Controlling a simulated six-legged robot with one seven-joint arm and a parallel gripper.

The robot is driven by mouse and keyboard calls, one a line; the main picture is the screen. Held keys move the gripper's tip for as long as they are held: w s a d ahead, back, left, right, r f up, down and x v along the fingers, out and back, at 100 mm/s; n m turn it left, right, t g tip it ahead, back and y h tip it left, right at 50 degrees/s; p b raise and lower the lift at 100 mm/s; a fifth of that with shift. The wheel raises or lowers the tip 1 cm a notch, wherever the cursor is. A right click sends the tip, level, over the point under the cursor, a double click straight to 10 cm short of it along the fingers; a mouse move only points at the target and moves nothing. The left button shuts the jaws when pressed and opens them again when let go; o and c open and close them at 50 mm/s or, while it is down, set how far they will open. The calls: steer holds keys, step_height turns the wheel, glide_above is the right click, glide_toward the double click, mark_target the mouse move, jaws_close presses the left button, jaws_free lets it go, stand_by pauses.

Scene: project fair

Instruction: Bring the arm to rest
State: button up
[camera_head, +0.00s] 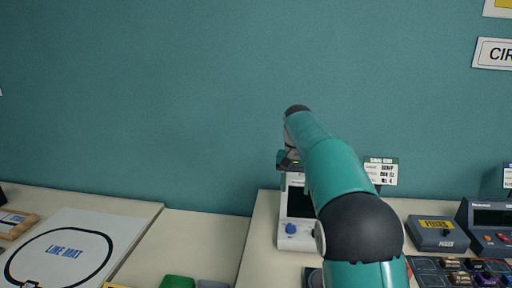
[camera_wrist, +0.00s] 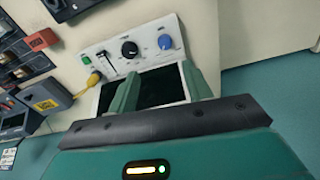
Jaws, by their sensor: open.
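My teal arm (camera_head: 335,175) reaches forward and up over the table in the head view, with a black elbow-like joint low in the picture. My gripper (camera_wrist: 160,70) shows in the wrist view as two teal fingers, apart and with nothing held between them. It points at a white device (camera_wrist: 112,52) with a dark screen, a blue knob and a black knob. In the head view the same white device (camera_head: 284,233) stands below the arm's far end and is partly hidden by the arm. I cannot tell the exact gap between fingers and device.
A line mat (camera_head: 65,275) lies at left. A small sign (camera_head: 381,171), a grey box with a yellow label (camera_head: 436,233) and a dark panel of parts (camera_head: 428,272) are at right. The teal wall (camera_head: 150,100) rises behind.

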steer(key=s+r+n+t, duration=0.1)
steer(key=s+r+t, duration=0.15)
steer(key=s, duration=0.75)
steer(key=s+r+n+t, duration=0.1)
steer(key=s+r, duration=0.3)
steer(key=s, duration=0.7)
steer(key=s+f+t, duration=0.1)
steer(key=s+f, duration=0.3)
steer(key=s, duration=0.4)
steer(key=s+f+n+t, duration=0.1)
steer(key=s+f, duration=0.3)
steer(key=s, duration=0.5)
steer(key=shift+f, duration=0.4)
